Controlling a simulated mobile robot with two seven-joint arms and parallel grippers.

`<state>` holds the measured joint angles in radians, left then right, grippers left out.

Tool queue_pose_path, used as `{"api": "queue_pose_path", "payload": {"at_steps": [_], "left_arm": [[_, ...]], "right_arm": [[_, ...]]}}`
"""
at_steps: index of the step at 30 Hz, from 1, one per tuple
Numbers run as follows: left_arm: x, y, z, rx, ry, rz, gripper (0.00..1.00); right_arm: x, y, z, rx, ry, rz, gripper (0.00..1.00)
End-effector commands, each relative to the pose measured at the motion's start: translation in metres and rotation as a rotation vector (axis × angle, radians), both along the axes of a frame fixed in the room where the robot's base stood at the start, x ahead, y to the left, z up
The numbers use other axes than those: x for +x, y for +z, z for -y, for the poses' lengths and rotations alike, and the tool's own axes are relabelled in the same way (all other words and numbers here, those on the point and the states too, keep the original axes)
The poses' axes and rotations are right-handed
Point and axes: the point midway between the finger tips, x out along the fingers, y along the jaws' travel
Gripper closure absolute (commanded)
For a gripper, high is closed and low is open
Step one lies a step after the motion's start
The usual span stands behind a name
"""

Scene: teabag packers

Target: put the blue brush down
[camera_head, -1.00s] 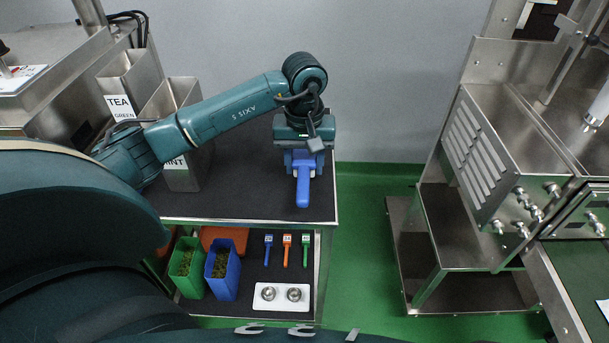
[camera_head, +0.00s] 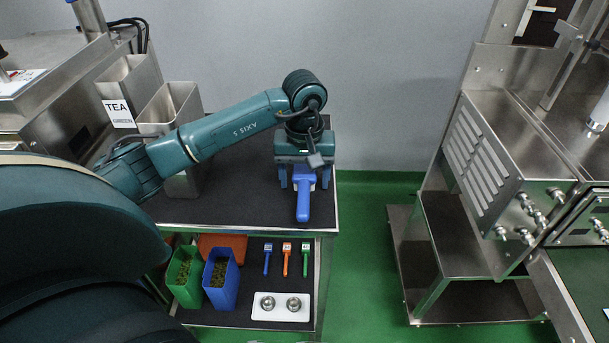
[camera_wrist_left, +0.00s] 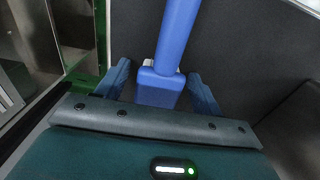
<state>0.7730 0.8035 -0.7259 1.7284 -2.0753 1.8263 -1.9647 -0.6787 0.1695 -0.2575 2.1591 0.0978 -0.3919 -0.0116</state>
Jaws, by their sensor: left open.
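The blue brush (camera_head: 303,204) lies on the dark top of the cart (camera_head: 240,200), near its right end, with its handle toward the front edge. My left gripper (camera_head: 304,180) is open around the brush's head end, one finger on each side. In the left wrist view the brush (camera_wrist_left: 175,45) sits between the spread fingers of my left gripper (camera_wrist_left: 163,88), with a gap on both sides. Part of the brush's head is hidden under the gripper. My right gripper is not in view.
The lower shelf holds a green bin (camera_head: 186,278), a blue bin (camera_head: 221,280), several small brushes and a white tray (camera_head: 262,315) with two metal cups. Metal hoppers (camera_head: 172,105) stand at the cart's left. Green floor separates the cart from a steel machine (camera_head: 490,170).

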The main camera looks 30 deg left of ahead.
Motion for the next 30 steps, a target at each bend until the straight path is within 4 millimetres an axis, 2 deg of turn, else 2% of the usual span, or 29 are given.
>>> {"api": "queue_pose_path", "payload": {"at_steps": [5,13,18,24,30], "left_arm": [[0.0,0.017,0.0,0.001,0.0,0.002,0.33],[0.0,0.078,0.0,0.001,-0.001,0.004,0.33],[0.0,0.107,0.0,0.001,0.001,0.001,0.33],[0.0,0.122,0.0,0.001,0.001,-0.001,0.33],[-0.001,0.122,0.0,0.0,0.0,-0.001,0.33]], "right_arm": [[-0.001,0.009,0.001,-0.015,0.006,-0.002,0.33],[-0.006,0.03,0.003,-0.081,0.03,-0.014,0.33],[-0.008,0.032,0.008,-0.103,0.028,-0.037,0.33],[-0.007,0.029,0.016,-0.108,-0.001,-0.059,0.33],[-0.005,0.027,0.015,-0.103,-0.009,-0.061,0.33]]}}
